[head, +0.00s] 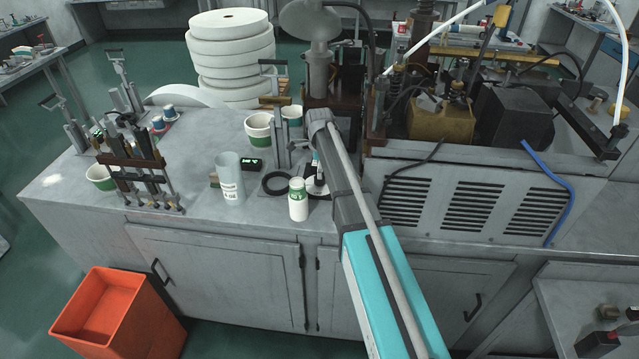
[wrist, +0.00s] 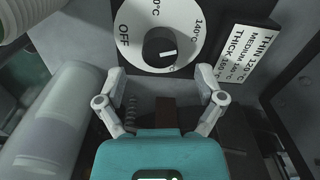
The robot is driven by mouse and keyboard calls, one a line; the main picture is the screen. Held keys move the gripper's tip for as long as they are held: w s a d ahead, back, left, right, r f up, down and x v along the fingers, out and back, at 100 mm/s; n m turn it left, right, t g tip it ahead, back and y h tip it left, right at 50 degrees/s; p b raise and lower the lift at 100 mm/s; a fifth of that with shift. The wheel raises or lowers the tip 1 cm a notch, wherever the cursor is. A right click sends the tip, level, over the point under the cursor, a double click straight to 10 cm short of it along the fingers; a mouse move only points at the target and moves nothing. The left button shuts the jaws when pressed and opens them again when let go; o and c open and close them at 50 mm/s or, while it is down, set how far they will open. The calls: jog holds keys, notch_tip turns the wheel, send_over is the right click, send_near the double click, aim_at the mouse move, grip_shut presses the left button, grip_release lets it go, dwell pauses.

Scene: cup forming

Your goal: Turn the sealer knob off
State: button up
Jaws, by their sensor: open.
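The sealer knob (wrist: 159,47) is black with a white pointer mark and sits in the middle of a white dial (wrist: 183,15). The dial reads OFF at the left and 140°C at the right. The pointer mark faces right, away from OFF. My gripper (wrist: 160,76) is open, its two fingers spread just below the dial with nothing between the tips. The knob lies beyond the fingertips, and I see no contact.
A temperature sign (wrist: 246,55) stands right of the dial. A translucent cylinder (wrist: 45,125) stands close at the left. On the counter are a clear measuring cup (head: 230,180), a black ring (head: 277,184) and a white-green bottle (head: 298,203). A vented machine (head: 470,205) stands right.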

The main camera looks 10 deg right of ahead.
aim_at(320, 181)
jog(key=shift+f+b, duration=1.75)
jog(key=shift+f, duration=0.25)
jog(key=c, duration=1.1)
jog(key=shift+c, duration=0.2)
